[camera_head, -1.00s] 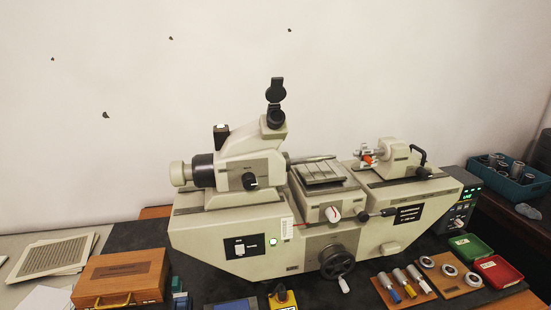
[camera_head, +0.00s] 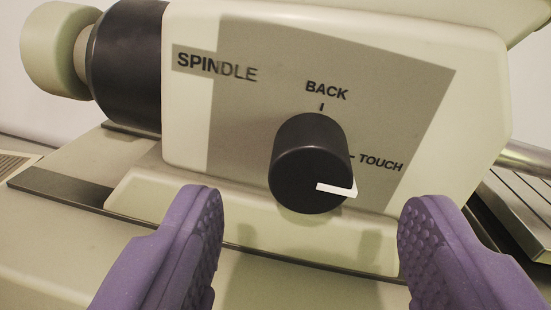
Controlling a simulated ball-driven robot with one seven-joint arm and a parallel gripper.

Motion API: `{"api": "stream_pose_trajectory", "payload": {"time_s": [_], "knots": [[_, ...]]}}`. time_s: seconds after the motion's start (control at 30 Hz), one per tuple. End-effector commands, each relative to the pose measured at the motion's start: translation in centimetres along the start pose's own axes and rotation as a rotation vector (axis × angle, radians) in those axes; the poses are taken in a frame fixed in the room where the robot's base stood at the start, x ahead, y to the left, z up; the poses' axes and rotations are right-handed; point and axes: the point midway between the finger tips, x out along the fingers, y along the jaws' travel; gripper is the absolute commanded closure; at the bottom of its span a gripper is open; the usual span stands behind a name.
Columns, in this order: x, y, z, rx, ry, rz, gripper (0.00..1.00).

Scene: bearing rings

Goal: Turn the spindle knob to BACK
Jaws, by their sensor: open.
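The black spindle knob (camera_head: 305,160) sits on the cream head of the machine, below the word BACK (camera_head: 326,90) and left of the word TOUCH (camera_head: 381,163). Its white pointer mark (camera_head: 337,189) points to the right, on the TOUCH side and away from the BACK tick above. My gripper (camera_head: 308,208) is open. Its two purple padded fingers stand wide apart in the lower picture, one to each side of the knob's lower part, with clear gaps. Neither finger appears to touch the knob.
A black cylinder (camera_head: 125,62) with a pale end knob (camera_head: 60,48) projects at the upper left. A metal rod (camera_head: 528,158) and a slotted table (camera_head: 520,205) lie at the right. The machine's cream ledge runs below the knob.

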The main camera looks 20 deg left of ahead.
Motion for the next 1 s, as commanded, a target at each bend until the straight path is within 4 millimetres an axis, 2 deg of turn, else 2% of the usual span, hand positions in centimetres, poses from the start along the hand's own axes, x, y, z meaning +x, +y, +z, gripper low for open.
{"api": "stream_pose_trajectory", "payload": {"time_s": [0.1, 0.23, 0.57, 0.67, 0.83, 1.0], "knots": [[2.1, 0.0, 0.1, 0.0, 0.001, 0.0, 0.35], [3.7, 0.1, 0.1, 0.0, 0.001, 0.001, 0.35], [4.5, 0.1, -0.1, 0.001, 0.0, 0.002, 0.35], [4.5, 0.1, -0.1, 0.001, 0.0, 0.002, 0.54], [4.5, 0.1, -0.1, 0.001, 0.0, 0.002, 0.91], [4.5, 0.1, 0.0, -0.005, 0.0, 0.002, 0.91]]}}
